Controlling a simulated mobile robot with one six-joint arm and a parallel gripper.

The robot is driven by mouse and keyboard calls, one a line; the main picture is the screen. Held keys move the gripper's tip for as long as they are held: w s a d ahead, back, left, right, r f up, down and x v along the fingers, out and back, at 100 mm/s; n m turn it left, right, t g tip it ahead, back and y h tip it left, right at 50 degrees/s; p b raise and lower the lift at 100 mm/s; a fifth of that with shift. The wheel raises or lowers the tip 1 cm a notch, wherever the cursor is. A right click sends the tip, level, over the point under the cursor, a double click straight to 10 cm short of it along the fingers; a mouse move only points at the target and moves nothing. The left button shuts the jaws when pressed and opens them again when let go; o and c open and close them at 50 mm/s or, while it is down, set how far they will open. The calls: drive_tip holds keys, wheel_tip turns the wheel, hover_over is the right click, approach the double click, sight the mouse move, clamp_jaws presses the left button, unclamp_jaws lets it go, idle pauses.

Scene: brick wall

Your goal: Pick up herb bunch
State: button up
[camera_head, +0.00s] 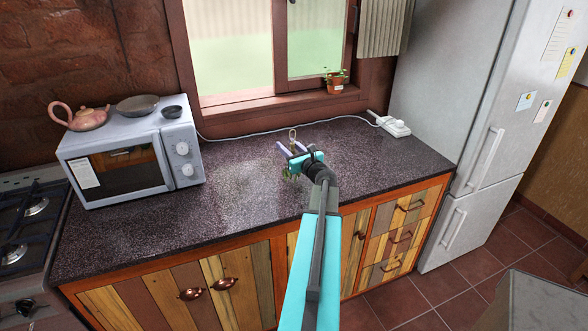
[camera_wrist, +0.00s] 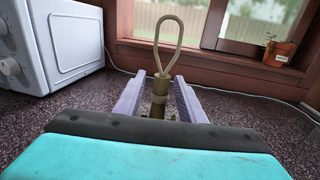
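The herb bunch (camera_wrist: 161,76) shows in the wrist view as a tan loop and collar above a darker stem, with a little green low between the fingers. In the head view its loop (camera_head: 292,136) rises just past my gripper (camera_head: 291,150), and some green shows below. My gripper (camera_wrist: 160,98) has its two pale purple fingers apart, one on each side of the stem. Small gaps seem to show beside the stem. The lower part of the bunch is mostly hidden by my gripper.
A dark speckled counter (camera_head: 240,200) is largely clear around my gripper. A white microwave (camera_head: 130,155) stands at left, with a pink teapot (camera_head: 84,117) and bowls on top. A potted plant (camera_head: 335,82) sits on the windowsill. A white power strip (camera_head: 393,125) lies at back right.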

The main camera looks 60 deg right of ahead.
idle(0.3)
clamp_jaws()
drive_tip(key=shift+r, duration=0.15)
drive_tip(key=s+a+r, duration=0.2)
drive_tip(key=s+a, duration=0.1)
drive_tip(key=s, duration=0.3)
drive_tip(key=s+a+r, duration=0.2)
drive_tip(key=s+a, duration=0.2)
drive_tip(key=s, duration=0.3)
drive_tip(key=shift+s+a+r+b, duration=0.15)
drive_tip(key=shift+a+r+b, duration=0.1)
drive_tip(key=shift+r+b, duration=0.2)
idle(0.6)
drive_tip(key=shift+s+f, duration=0.1)
drive_tip(key=shift+s, duration=0.05)
